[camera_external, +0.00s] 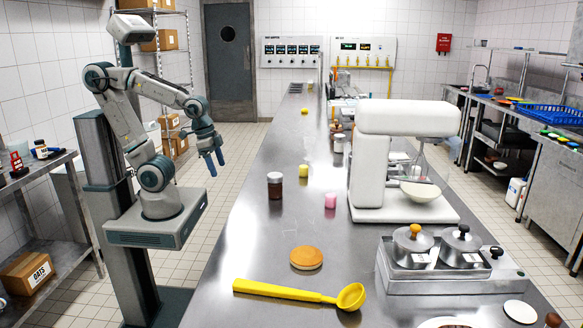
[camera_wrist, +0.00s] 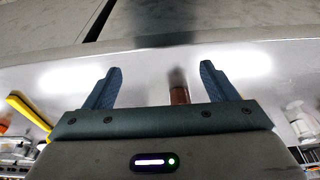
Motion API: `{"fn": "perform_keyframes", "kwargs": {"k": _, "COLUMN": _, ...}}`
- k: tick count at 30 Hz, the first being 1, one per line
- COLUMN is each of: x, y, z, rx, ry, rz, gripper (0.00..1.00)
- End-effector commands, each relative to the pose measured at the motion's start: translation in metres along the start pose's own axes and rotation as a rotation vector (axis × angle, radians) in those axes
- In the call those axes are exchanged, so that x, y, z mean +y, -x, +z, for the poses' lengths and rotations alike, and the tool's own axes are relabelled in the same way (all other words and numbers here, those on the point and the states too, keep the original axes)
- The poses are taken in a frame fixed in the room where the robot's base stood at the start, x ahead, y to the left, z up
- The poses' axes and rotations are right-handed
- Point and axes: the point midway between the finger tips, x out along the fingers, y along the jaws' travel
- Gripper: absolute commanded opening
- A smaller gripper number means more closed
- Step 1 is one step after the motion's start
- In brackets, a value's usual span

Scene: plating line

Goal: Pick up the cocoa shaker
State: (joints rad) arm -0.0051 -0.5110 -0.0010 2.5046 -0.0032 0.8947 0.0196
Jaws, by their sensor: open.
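A dark brown jar with a pale lid (camera_external: 275,186), which looks like the cocoa shaker, stands upright on the steel counter near its left edge. My gripper (camera_external: 216,163) hangs over the floor to the left of the counter, above counter height and apart from the jar, with its fingers pointing down. In the wrist view my gripper (camera_wrist: 160,68) is open, with nothing held between its fingers. A brown upright item (camera_wrist: 179,95) shows there behind the gripper body, its lower part hidden; it may be the same jar.
Pots (camera_external: 413,240) stand at the right.

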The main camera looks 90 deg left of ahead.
Motion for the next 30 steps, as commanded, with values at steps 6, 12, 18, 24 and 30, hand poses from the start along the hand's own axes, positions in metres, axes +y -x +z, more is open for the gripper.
{"fn": "perform_keyframes", "kwargs": {"k": 6, "x": -0.004, "y": 0.008, "z": -0.035, "rx": -0.040, "ry": -0.174, "rz": 0.000, "gripper": 0.79}}
{"fn": "perform_keyframes", "kwargs": {"k": 12, "x": -0.011, "y": 0.013, "z": -0.098, "rx": -0.115, "ry": -0.526, "rz": 0.026, "gripper": 0.79}}
{"fn": "perform_keyframes", "kwargs": {"k": 18, "x": -0.021, "y": 0.003, "z": -0.158, "rx": -0.179, "ry": -0.876, "rz": 0.081, "gripper": 0.79}}
{"fn": "perform_keyframes", "kwargs": {"k": 24, "x": -0.030, "y": -0.010, "z": -0.196, "rx": -0.212, "ry": -1.118, "rz": 0.135, "gripper": 0.79}}
{"fn": "perform_keyframes", "kwargs": {"k": 30, "x": -0.032, "y": -0.020, "z": -0.205, "rx": -0.222, "ry": -1.201, "rz": 0.157, "gripper": 0.79}}
